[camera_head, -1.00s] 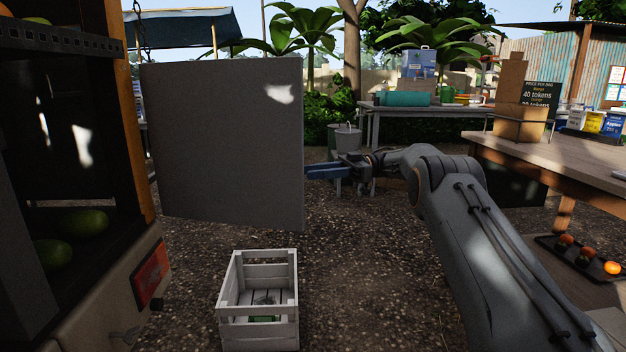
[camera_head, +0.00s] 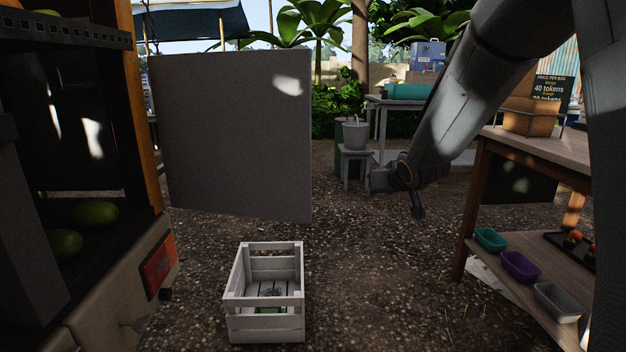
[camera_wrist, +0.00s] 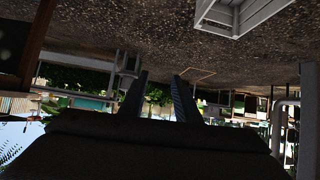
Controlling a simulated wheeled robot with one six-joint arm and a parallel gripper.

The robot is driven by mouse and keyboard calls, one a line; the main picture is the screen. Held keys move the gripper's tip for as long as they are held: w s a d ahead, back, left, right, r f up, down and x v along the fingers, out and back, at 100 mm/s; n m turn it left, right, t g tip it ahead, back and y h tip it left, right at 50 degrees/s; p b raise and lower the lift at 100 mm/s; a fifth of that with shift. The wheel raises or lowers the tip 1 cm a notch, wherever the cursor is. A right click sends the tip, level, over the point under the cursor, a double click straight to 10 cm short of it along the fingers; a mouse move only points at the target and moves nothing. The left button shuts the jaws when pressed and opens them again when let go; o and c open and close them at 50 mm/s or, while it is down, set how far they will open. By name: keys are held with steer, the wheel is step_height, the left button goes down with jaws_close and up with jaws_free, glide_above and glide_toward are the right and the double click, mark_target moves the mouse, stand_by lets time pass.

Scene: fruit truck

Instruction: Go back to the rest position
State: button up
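My arm rises on the right of the head view and folds down, so that its wrist end hangs over open ground, right of the grey panel (camera_head: 235,140). The fingers are hard to make out there. In the wrist view my gripper (camera_wrist: 160,84) shows two dark fingers spread apart with nothing between them. That view is upside down, with the ground at the top. My gripper is clear of the panel and of the white crate (camera_head: 264,301) on the ground. The crate also shows in the wrist view (camera_wrist: 236,16).
The truck (camera_head: 110,290) with green fruit inside stands at the left. A wooden table (camera_head: 555,150) with a price sign and a lower shelf of coloured trays is close on the right. A bucket on a stool (camera_head: 355,160) stands behind. Gravel between is clear.

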steer(key=s+f+g, duration=0.3)
steer(key=s+f, duration=0.1)
steer(key=s, duration=0.7)
steer(key=s+f+m+g+h, duration=0.1)
steer(key=s+f+g, duration=0.25)
steer(key=s, duration=0.75)
steer(key=s+f+g, duration=0.2)
steer(key=s+f, duration=0.3)
steer(key=s, duration=0.6)
steer(key=s+a+r+n+g+y, duration=0.1)
steer(key=s+a+r+n, duration=0.15)
steer(key=s+a, duration=0.6)
steer(key=s+a+r+n+g, duration=0.15)
steer(key=s+a+n, duration=0.35)
steer(key=a, duration=0.7)
steer(key=d+r+m+p, duration=0.4)
steer(key=d+r+p, duration=0.6)
steer(key=r+p, duration=0.3)
steer(key=d+r+m+h+p, duration=0.1)
steer(key=d+r+m+p, duration=0.3)
steer(key=d+r+p, duration=0.7)
steer(key=r+p, duration=0.2)
steer(key=p, duration=0.4)
steer(key=shift+s+d, duration=0.2)
steer(key=shift+s, duration=0.1)
